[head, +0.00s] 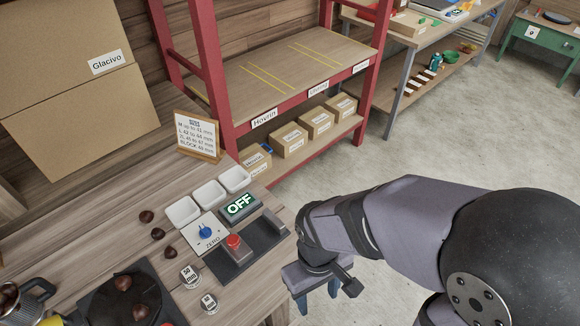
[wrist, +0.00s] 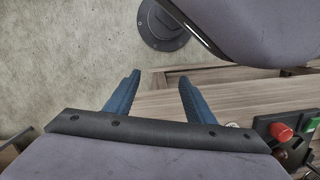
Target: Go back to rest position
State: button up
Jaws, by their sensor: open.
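My gripper (wrist: 158,82) shows in the wrist view with its two blue fingers apart and nothing between them. In the head view my gripper (head: 318,304) hangs at the right edge of the wooden bench (head: 265,285), with blue fingers pointing down. Part of it is hidden behind my own arm. In the wrist view the bench edge (wrist: 165,105) shows beyond the fingers, with floor beside it. I cannot tell whether the gripper touches anything.
A device with a red button (head: 235,242) and an OFF display (head: 240,206) stands near the bench's right edge. White trays (head: 208,194), chestnuts (head: 146,216) and small marked gauge blocks (head: 190,276) lie nearby. A red rack (head: 300,75) stands behind.

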jog(key=w+d+r+m, duration=0.1)
jog(key=w+d+m, duration=0.1)
jog(key=d, duration=0.3)
jog(key=w+d+r+m+t, duration=0.1)
jog(key=w+d+m, duration=0.1)
jog(key=d+m, duration=0.2)
jog(key=shift+w+d+r+y, duration=0.4)
jog(key=shift+d, duration=0.2)
dwell(0.4)
notch_tip(320, 180, down, 14)
jog(key=b, duration=1.4)
jog(key=shift+f, duration=0.15)
